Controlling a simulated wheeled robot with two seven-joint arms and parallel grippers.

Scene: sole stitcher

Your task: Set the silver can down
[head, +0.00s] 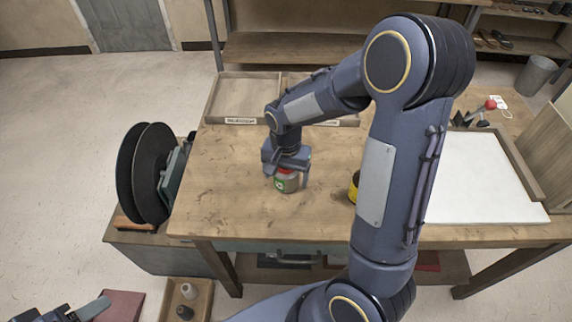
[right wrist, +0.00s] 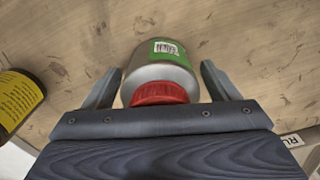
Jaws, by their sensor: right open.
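The silver can (head: 288,185) has a red cap and a green label and appears to stand upright on the wooden table (head: 225,200). In the right wrist view the can (right wrist: 160,74) is between the fingers, with gaps on both sides. My right gripper (head: 287,173) is open around the can from above. Its fingers also show in the right wrist view (right wrist: 162,85). Part of my left gripper (head: 90,309) shows at the lower left, away from the table; its jaws cannot be judged.
A yellow and black can (head: 354,187) stands to the right, partly hidden by my right arm; it shows in the right wrist view (right wrist: 16,98). Labelled trays (head: 240,97) lie at the back. A white board (head: 480,180) lies at right. A black-wheeled machine (head: 148,172) stands left.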

